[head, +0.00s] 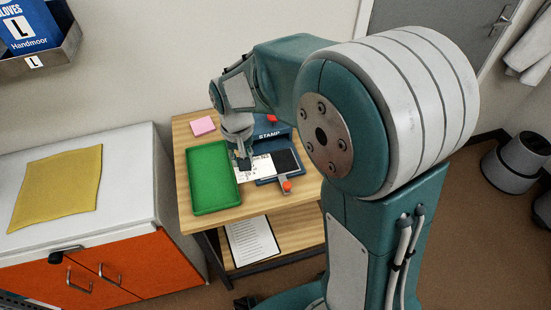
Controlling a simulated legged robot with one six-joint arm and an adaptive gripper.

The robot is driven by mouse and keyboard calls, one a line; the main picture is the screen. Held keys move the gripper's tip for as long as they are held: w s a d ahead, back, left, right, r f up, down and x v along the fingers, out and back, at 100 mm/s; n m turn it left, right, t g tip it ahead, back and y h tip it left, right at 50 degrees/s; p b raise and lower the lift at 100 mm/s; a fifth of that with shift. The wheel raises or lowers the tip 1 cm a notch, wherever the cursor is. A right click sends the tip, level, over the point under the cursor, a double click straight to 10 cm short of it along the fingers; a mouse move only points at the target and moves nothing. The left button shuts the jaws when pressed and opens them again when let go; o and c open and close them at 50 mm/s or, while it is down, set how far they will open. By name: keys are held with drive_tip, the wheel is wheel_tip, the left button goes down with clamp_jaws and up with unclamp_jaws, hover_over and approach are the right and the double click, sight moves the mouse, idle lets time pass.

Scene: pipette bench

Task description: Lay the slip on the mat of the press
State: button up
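The slip (255,171) is a small white sheet with dark print. It lies or hangs between the green tray and the dark pad of the press. The press (270,134) is blue, marked STAMP, and stands on the wooden table. Its dark flat pad (287,160) shows at the right, with a red knob (287,186) in front. My gripper (243,164) points down at the left part of the slip and hides some of it. Its fingers are too small to tell whether they grip the slip. I cannot tell how far the slip overlaps the press.
A green tray (196,205) sits left of the slip on the wooden table (258,202). Pink notes (203,126) lie behind it. A printed sheet (252,241) is on the lower shelf. A white cabinet with a yellow cloth (60,186) stands at the left.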

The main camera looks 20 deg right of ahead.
sight(266, 153)
drive_tip(key=w+d+f, duration=0.8)
drive_tip(key=w, duration=0.1)
drive_tip(key=shift+d+f, duration=0.15)
drive_tip(key=shift+d, duration=0.05)
drive_tip(key=shift+w+a+f, duration=0.2)
drive_tip(key=shift+w+f, duration=0.1)
drive_tip(key=shift+f, duration=0.1)
drive_tip(key=f, duration=0.3)
drive_tip(key=shift+w+d+f, duration=0.15)
drive_tip(key=shift+d+f, duration=0.15)
drive_tip(key=shift+d, duration=0.15)
drive_tip(key=shift+f, duration=0.1)
drive_tip(key=o, duration=0.9)
drive_tip(key=shift+a, duration=0.1)
drive_tip(key=shift+c, duration=0.2)
drive_tip(key=shift+a, duration=0.2)
